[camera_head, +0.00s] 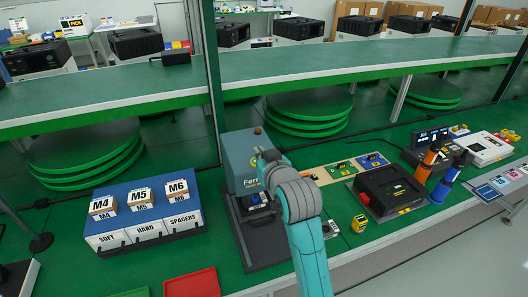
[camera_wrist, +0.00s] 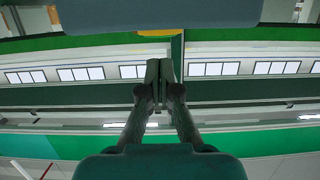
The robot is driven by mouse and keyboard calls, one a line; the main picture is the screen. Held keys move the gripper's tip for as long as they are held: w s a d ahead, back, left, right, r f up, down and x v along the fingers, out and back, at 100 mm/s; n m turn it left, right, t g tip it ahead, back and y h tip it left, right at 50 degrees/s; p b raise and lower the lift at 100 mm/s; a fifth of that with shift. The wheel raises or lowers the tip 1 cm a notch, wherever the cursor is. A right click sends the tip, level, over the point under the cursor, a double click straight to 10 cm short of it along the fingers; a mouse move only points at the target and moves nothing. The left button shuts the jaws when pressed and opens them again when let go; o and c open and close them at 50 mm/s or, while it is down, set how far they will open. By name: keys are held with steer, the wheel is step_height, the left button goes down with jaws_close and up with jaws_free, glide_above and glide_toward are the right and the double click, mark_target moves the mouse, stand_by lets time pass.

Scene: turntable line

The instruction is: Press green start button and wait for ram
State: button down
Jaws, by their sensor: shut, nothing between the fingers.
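A grey-blue press machine (camera_head: 238,152) with "Ferr" lettering stands behind my arm, left of the centre of the head view. A dark base (camera_head: 262,243) extends from it toward the front. My arm reaches up from the bottom and covers part of the machine. No green start button can be made out, and the ram cannot be told apart. My gripper (camera_wrist: 161,68) is shut and empty in the wrist view, its two fingers side by side. In the head view its fingertips are hidden behind my wrist, close to the machine. I cannot tell whether they touch it.
A blue bin (camera_head: 145,215) labelled M4, M5 and M6 stands at left, with a red tray (camera_head: 192,284) in front. A black case (camera_head: 390,189) and an orange post (camera_head: 426,163) stand at right. A raised green shelf (camera_head: 330,67) runs behind.

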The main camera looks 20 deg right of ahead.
steer(key=shift+f, duration=1)
